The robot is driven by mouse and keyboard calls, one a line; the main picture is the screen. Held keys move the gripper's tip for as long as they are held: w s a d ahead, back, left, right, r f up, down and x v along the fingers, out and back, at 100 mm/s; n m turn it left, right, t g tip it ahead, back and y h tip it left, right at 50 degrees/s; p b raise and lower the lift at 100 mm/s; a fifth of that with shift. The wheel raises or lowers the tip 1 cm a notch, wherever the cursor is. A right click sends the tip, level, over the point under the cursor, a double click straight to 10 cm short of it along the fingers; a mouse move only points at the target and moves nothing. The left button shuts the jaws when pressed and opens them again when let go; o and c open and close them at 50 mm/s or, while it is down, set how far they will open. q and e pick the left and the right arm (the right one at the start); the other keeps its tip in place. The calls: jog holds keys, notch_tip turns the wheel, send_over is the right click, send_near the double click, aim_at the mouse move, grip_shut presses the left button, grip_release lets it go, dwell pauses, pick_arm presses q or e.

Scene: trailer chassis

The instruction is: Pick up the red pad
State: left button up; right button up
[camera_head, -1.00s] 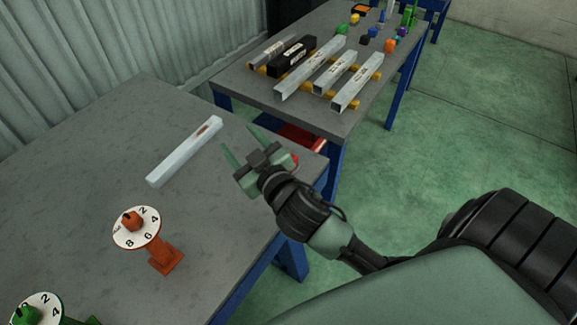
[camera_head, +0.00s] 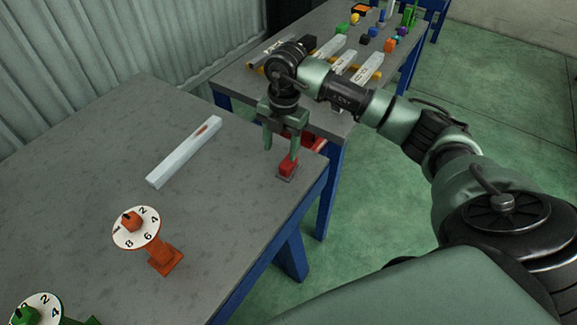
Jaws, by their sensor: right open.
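The red pad (camera_head: 287,167) is a small red block on a grey square base, near the right edge of the near grey table (camera_head: 90,150). My right gripper (camera_head: 280,148) points down from above with its two green fingers apart. Its right finger overlaps the top of the red pad in the picture; the left finger is to the left of the pad. I cannot tell whether the fingers touch it. Nothing is held between them. My left gripper is not in view.
A white bar (camera_head: 184,152) lies to the left of the gripper. An orange dial stand (camera_head: 136,228) and a green dial stand (camera_head: 38,308) are nearer. A far table (camera_head: 245,85) holds metal bars and several small coloured blocks. Another red object (camera_head: 316,142) shows beyond the table's edge.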

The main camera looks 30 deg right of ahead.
aim_at(288, 166)
jog(key=shift+s+d+h, duration=0.1)
jog(key=shift+d+h, duration=0.3)
jog(key=shift+d, duration=0.55)
jog(key=shift+d+f+m, duration=0.15)
jog(key=shift+f+m, duration=0.1)
jog(key=shift+m, duration=0.05)
notch_tip(288, 166, down, 7)
jog(key=shift+r+p, duration=0.1)
jog(key=shift+p, duration=1)
grip_shut()
